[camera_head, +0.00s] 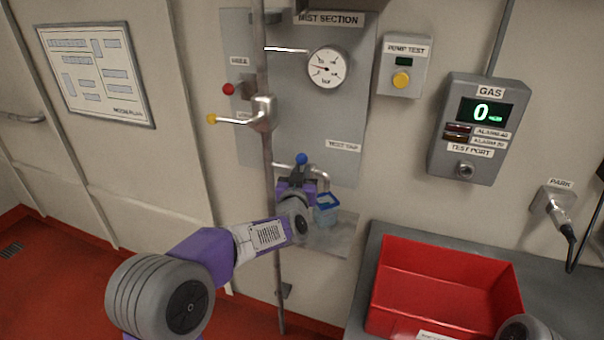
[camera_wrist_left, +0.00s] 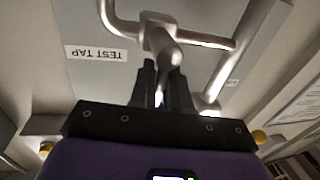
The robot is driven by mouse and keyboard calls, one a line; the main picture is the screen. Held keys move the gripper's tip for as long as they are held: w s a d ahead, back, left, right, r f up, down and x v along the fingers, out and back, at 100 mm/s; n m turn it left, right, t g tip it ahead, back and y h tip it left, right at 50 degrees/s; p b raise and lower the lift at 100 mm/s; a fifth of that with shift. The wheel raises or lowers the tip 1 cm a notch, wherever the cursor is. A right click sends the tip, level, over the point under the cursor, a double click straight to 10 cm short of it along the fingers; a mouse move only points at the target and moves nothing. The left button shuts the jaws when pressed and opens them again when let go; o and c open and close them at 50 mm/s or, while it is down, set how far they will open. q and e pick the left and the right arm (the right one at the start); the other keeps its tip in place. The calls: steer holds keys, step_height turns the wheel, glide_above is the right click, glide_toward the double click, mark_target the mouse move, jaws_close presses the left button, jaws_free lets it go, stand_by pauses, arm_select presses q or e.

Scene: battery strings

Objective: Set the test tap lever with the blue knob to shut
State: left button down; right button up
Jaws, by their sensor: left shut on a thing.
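The test tap's blue knob (camera_head: 301,158) shows just above my left gripper (camera_head: 297,180) in the head view. The gripper is shut on the tap lever, and the fingers hide most of it. In the left wrist view the metal lever (camera_wrist_left: 165,58) comes from the tap body (camera_wrist_left: 157,37) toward the camera, between the fingers of my left gripper (camera_wrist_left: 163,88). An upside-down "TEST TAP" label (camera_wrist_left: 95,53) is beside it. The lever's exact angle is hard to tell. My right gripper is not in view.
A blue-rimmed container (camera_head: 326,208) stands below the tap spout, close to my left wrist. A yellow-knobbed lever (camera_head: 235,121) and a red knob (camera_head: 228,89) are above left. A red bin (camera_head: 447,266) sits on the grey bench at right.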

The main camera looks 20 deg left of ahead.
arm_select(q)
steer(key=c, duration=1.3)
jaws_free()
steer(key=s, duration=0.7)
steer(key=shift+s+d+p, duration=0.3)
steer(key=shift+d+p, duration=0.1)
steer(key=shift+p, duration=0.05)
steer(key=s+d+f+g+h+p, duration=0.1)
steer(key=s+f+g, duration=0.2)
steer(key=f, duration=0.8)
steer(key=s+d+f+g+h, duration=0.1)
steer(key=s+f+g, duration=0.2)
steer(key=f, duration=0.7)
steer(key=s+d+f+g+h+p, duration=0.1)
steer(key=s+f+g, duration=0.2)
steer(key=f, duration=0.8)
steer(key=s+d+f+g+h, duration=0.1)
steer(key=s+f+g, duration=0.2)
steer(key=s, duration=0.4)
steer(key=s+d+f+g+h, duration=0.1)
steer(key=s+d+f+g, duration=0.1)
steer(key=s+f, duration=0.3)
steer(key=s+d+f+n+g+h, duration=0.1)
steer(key=s+f+g, duration=0.2)
steer(key=s, duration=0.8)
step_height(320, 180, down, 2)
steer(key=shift+d+f+g+p, duration=0.1)
steer(key=shift+d+g+p, duration=0.2)
steer(key=shift+d+p, duration=0.1)
